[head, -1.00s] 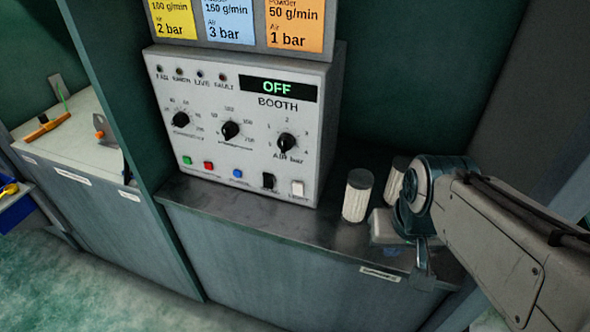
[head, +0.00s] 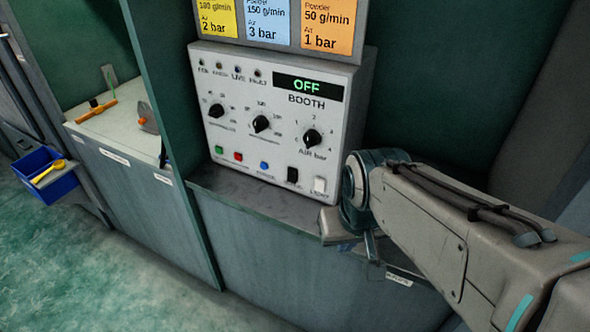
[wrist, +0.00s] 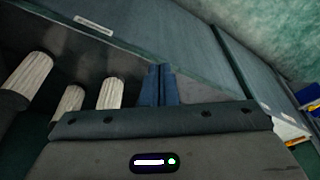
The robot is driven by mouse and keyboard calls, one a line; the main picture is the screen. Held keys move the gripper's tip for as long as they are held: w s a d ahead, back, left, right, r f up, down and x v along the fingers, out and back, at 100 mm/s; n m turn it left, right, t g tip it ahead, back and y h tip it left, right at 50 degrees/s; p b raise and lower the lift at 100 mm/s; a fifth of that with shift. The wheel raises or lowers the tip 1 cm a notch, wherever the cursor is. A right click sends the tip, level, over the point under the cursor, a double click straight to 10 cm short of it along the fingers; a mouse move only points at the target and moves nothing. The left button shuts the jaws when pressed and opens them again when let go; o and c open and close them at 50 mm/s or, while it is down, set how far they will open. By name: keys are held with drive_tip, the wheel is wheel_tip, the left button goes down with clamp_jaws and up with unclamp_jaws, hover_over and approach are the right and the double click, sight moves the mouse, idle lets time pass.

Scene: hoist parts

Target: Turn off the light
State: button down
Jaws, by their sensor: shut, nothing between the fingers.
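The white light switch (head: 319,186), with a small label below it, is at the lower right of the booth control panel (head: 225,82) in the head view. It sits right of a black switch (head: 293,176). My gripper (wrist: 158,84) shows in the wrist view with its two blue fingers together and nothing between them. In the head view my arm stands at the right, its end just below and right of the switch and apart from it. The fingertips cannot be made out there. The switch does not show in the wrist view.
Several white ribbed cylinders (wrist: 110,93) stand on the dark counter at left in the wrist view. A green divider (head: 172,120) stands left of the panel. A blue bin (head: 50,180) is at far left. The floor in front is clear.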

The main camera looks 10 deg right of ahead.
sight(318, 183)
drive_tip(key=w+d+f+n+h+b, duration=0.25)
drive_tip(key=f+n+h+b, duration=0.25)
drive_tip(key=f+n+b, duration=0.25)
drive_tip(key=w+d+f+n+h+b, duration=0.1)
drive_tip(key=d+f+n+h+b, duration=0.25)
drive_tip(key=f+n+b, duration=0.35)
drive_tip(key=w+a+f+n+t+h+b, duration=0.1)
drive_tip(key=w+a+n+t+h+b, duration=0.2)
drive_tip(key=w+a+n+t+b, duration=0.9)
drive_tip(key=shift+w+a+f+n+t+b, duration=0.2)
drive_tip(key=shift+w+a+n+t+b, duration=0.2)
drive_tip(key=shift+a+n+b, duration=0.55)
drive_tip(key=shift+n, duration=0.3)
drive_tip(key=b+x, duration=0.2)
drive_tip(key=x, duration=1.2)
